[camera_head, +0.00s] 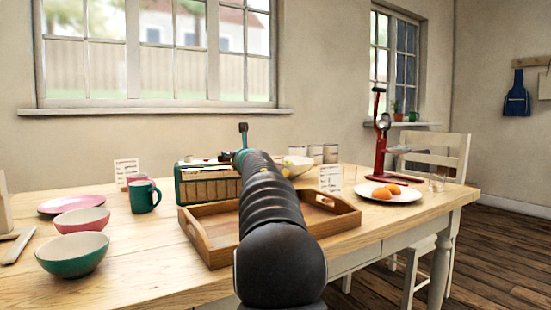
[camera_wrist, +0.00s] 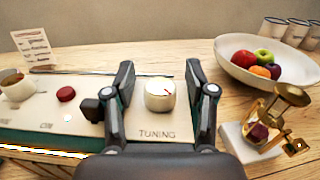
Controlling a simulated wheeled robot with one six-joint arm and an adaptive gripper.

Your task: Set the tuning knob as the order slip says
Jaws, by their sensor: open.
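The cream tuning knob (camera_wrist: 158,97) stands on the radio's top panel above the printed word TUNING. My gripper (camera_wrist: 159,68) is open, with one dark finger on each side of the knob; I cannot tell whether either touches it. The knob's mark and setting are too small to read. The green radio (camera_head: 208,187) stands on the table, with my arm partly in front. A written slip (camera_head: 127,170) stands behind the green mug, and another card (camera_head: 330,178) stands near the plate. A slip (camera_wrist: 33,47) also shows in the wrist view. Their writing is unreadable.
On the radio, a red button (camera_wrist: 66,94), a dark switch (camera_wrist: 92,110) and another knob (camera_wrist: 17,87) sit left of the tuning knob. A fruit bowl (camera_wrist: 268,68) and a brass device (camera_wrist: 272,120) are close on the right. A wooden tray (camera_head: 205,242) lies in front.

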